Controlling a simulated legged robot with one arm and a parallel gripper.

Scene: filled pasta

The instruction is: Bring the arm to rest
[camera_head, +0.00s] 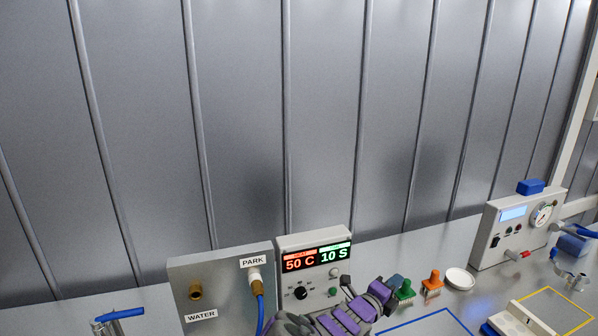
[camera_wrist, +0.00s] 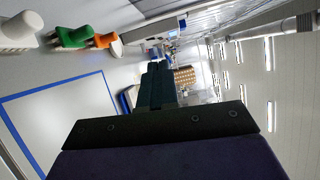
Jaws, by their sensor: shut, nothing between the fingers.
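My arm, purple and dark grey, rises from the bottom edge in the head view, low in front of the bench. My gripper (camera_wrist: 157,72) shows in the wrist view as dark fingers pressed together, shut and empty. In the head view the arm's far end lies just left of a green-topped stamp-like piece (camera_head: 404,290); the fingertips are hard to make out there. In the wrist view the fingers point along the bench, over or beside a blue-outlined square (camera_wrist: 60,110). I cannot tell their height above it.
A WATER/PARK panel (camera_head: 222,285) with a blue hose and a controller reading 50 C, 10 S (camera_head: 318,284) stand behind the arm. An orange-topped piece (camera_head: 432,283), white dish (camera_head: 460,279) and gauge box (camera_head: 515,228) are to the right. The metal wall (camera_head: 320,120) closes the back.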

